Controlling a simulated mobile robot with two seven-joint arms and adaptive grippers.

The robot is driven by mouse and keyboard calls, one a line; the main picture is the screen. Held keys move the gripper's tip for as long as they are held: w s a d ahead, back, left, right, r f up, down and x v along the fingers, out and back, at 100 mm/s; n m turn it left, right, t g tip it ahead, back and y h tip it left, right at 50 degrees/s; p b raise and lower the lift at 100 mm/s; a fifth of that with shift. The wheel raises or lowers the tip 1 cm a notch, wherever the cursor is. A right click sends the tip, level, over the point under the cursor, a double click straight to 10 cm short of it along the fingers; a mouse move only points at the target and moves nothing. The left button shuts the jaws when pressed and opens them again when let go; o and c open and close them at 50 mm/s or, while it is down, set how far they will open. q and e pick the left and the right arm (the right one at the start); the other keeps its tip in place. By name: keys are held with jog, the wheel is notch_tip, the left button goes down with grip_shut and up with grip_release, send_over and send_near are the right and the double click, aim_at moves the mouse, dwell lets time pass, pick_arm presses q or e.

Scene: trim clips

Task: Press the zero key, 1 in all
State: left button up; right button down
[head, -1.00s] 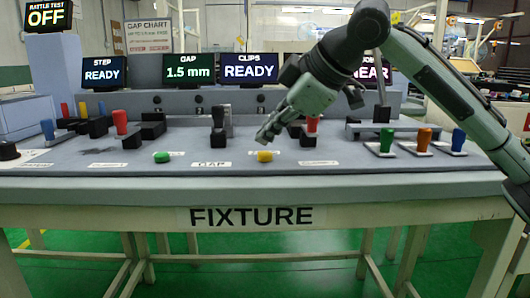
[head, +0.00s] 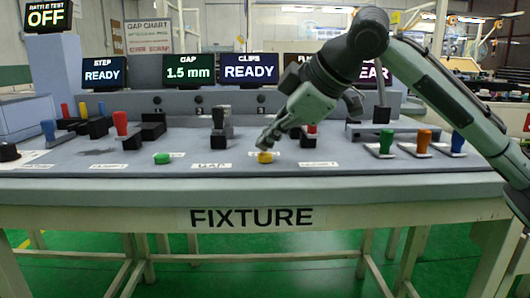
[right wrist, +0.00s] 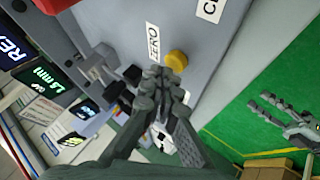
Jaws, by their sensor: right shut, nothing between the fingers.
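The zero key is a round yellow button (head: 265,157) on the grey fixture panel. In the right wrist view the yellow button (right wrist: 176,60) sits beside a white label (right wrist: 152,42) reading ZERO. My right gripper (head: 265,145) is shut and empty, pointing down and left, with its tips right at the button's back edge in the head view. Whether they touch it I cannot tell. In the right wrist view the shut fingers (right wrist: 163,76) end close to the button. My left gripper (right wrist: 268,106) shows over the green floor in that view, its fingers apart.
A green button (head: 162,158) lies left of the yellow one. A black lever (head: 218,118) and a red-topped handle (head: 121,124) stand behind. Green, orange and blue handles (head: 424,139) stand at right. Screens read READY (head: 104,75) and 1.5 mm (head: 188,70).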

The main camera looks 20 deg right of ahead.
aim_at(269, 155)
jog(key=shift+f, duration=0.55)
dwell(0.5)
jog(key=shift+r, duration=0.1)
jog(key=shift+r+p, duration=0.85)
jog(key=shift+p, duration=0.4)
notch_tip(269, 155, up, 5)
jog(key=p, duration=0.6)
dwell(0.5)
